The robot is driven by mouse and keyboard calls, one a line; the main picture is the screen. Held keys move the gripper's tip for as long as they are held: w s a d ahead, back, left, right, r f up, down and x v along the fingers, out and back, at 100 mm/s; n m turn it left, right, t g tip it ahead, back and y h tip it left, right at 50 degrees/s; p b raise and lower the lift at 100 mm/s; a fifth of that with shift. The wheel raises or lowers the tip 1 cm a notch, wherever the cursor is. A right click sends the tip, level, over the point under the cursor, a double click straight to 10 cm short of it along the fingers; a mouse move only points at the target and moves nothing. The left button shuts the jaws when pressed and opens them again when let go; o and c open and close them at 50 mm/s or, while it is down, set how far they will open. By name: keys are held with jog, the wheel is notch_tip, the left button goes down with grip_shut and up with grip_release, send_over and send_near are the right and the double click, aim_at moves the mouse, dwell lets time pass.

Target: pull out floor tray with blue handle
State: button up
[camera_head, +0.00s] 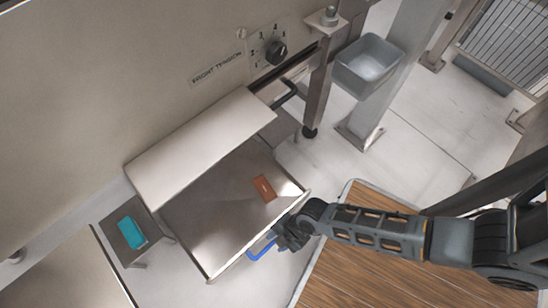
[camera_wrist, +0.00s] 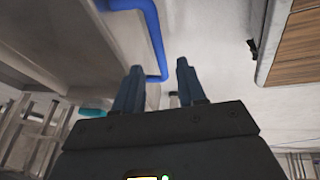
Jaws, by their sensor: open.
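The floor tray (camera_head: 215,225) is a shallow grey metal tray sticking out from under a sloped metal cover. A brown-orange flat piece (camera_head: 263,188) lies in it. Its blue handle (camera_head: 262,248) is on the front edge, partly hidden by my gripper (camera_head: 283,238). In the wrist view the blue handle (camera_wrist: 152,35) comes down from the upper left and bends toward the space between the fingertips of my gripper (camera_wrist: 158,75). The fingers are apart and nothing is clamped. I cannot tell whether the bar lies between them in depth.
A wooden-topped platform (camera_head: 365,265) is right of the tray. A small stand with a teal container (camera_head: 132,233) is at left. A metal leg (camera_head: 320,85) and a grey bin (camera_head: 368,66) stand behind. Pale floor (camera_head: 400,150) is clear between the bin and platform.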

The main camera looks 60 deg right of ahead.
jog(key=shift+p+v, duration=0.55)
jog(key=shift+v, duration=1.5)
jog(key=s+d+r+m+t+h, duration=0.1)
jog(key=s+d+r+m+t, duration=0.15)
jog(key=r, duration=0.35)
jog(key=s+d+r+m+t+h, duration=0.1)
jog(key=d+r+m+t, duration=0.1)
jog(key=r+m, duration=0.35)
notch_tip(320, 180, up, 52)
jog(key=s+m+t+h+p, duration=0.1)
jog(key=m+t+p, duration=0.6)
jog(key=p, duration=1.4)
jog(key=shift+s+d+h, duration=0.2)
jog(key=shift+s+h, duration=0.2)
jog(key=shift+s, duration=0.35)
